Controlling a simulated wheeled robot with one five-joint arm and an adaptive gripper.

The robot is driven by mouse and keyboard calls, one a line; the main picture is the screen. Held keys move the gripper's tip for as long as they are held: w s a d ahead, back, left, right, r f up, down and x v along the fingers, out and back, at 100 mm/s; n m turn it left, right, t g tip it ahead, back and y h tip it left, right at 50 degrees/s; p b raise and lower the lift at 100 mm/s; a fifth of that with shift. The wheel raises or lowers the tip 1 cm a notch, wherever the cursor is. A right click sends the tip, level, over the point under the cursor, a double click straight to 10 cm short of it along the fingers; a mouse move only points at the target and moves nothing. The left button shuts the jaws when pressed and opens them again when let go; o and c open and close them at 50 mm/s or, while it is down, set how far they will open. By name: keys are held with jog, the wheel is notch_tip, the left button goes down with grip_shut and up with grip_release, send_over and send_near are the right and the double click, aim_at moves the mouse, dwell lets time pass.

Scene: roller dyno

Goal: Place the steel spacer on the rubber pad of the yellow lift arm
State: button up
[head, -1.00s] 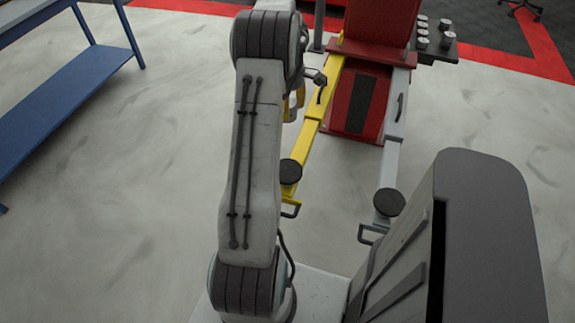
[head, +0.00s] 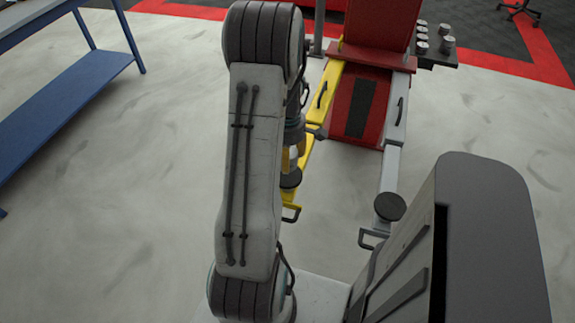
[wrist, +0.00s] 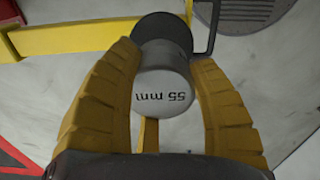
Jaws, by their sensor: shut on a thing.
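The steel spacer (wrist: 163,92), a pale cylinder marked "55 mm", is between the yellow fingers of my gripper (wrist: 165,85) in the wrist view. In the head view my gripper (head: 293,158) points down, with part of the spacer (head: 293,154) showing between its fingers. The black round rubber pad (head: 291,179) at the near end of the yellow lift arm (head: 309,150) is right below the gripper. In the wrist view the pad (wrist: 160,23) shows past the top of the spacer, partly hidden by it. I cannot tell whether the spacer touches the pad.
A grey lift arm (head: 391,165) with its own black pad (head: 390,206) lies to the right. The red lift post (head: 375,30) stands behind. Several other spacers (head: 447,43) sit on a dark shelf at the back right. A blue bench (head: 70,95) is at the left; floor between is clear.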

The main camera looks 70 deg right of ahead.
jog(key=shift+f, duration=2)
jog(key=shift+f, duration=0.15)
jog(key=o, duration=1.2)
